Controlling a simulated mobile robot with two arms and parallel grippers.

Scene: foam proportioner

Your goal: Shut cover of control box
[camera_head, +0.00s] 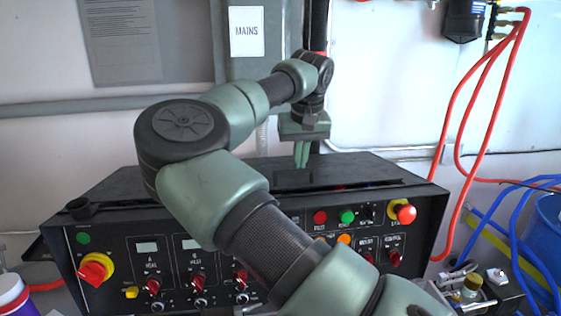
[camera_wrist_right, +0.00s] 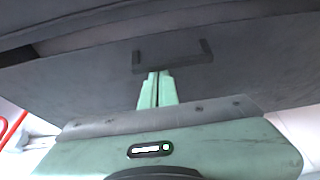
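The black control box (camera_head: 415,228) stands below my right arm in the head view. Its dark cover (camera_head: 225,173) lies low across the top, and a thin dark line runs along its front edge at the right. I cannot tell whether it is fully down. A dark bracket-like handle (camera_head: 293,180) is on the cover; it also shows in the right wrist view (camera_wrist_right: 172,60). My right gripper (camera_head: 302,163) points down just above the handle, with its green fingers (camera_wrist_right: 157,82) together and nothing visible between them. Whether the fingertips touch the handle is unclear. My left gripper is out of view.
My right arm hides the middle of the knob panel. A red stop button (camera_head: 406,214) and a red-yellow switch (camera_head: 95,269) stick out in front. Red hoses (camera_head: 470,90) hang at the right, by a blue bucket (camera_head: 548,235). A grey wall post stands behind.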

